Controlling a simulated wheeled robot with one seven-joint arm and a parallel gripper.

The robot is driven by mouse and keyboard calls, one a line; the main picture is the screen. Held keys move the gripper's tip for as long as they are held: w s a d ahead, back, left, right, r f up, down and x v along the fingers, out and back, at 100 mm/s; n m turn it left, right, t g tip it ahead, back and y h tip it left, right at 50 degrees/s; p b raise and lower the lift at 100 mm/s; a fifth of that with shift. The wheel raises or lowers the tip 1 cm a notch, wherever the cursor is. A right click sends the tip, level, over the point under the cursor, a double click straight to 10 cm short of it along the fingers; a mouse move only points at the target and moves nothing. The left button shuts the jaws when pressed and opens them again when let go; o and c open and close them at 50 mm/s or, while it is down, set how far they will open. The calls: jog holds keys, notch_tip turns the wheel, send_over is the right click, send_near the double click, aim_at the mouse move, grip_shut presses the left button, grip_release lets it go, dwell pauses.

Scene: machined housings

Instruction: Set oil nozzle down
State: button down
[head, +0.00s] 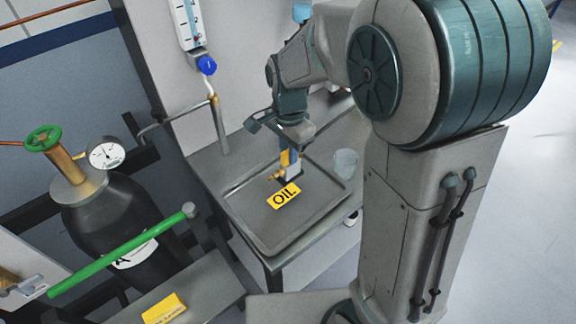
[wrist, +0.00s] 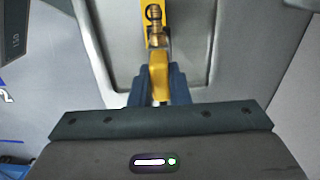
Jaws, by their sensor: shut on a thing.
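My gripper (head: 289,160) points down over a grey metal tray (head: 318,218) and is shut on the oil nozzle. In the wrist view the nozzle's yellow body (wrist: 159,72) sits between my two blue fingers (wrist: 160,92), with a brass end (wrist: 156,32) beyond them. In the head view a small brass part (head: 276,175) of the nozzle shows just above or on the tray. I cannot tell whether it touches. A yellow OIL label (head: 284,196) lies in front of it, within the tray's outline. My gripper partly hides the nozzle.
A clear cup (head: 346,162) stands near the tray's far right side. A metal pipe (head: 218,125) rises left of the tray. A black gas cylinder (head: 115,225) with a gauge and a green bar (head: 120,252) are at left. The tray's front part is clear.

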aim_at(288, 165)
jog(key=shift+s+a+f, duration=0.15)
jog(key=shift+s+f, duration=0.25)
jog(key=shift+s, duration=0.2)
jog(key=shift+f, duration=2)
jog(key=shift+f, duration=0.15)
jog(key=c, duration=1.4)
grip_release()
jog(key=shift+o, duration=0.2)
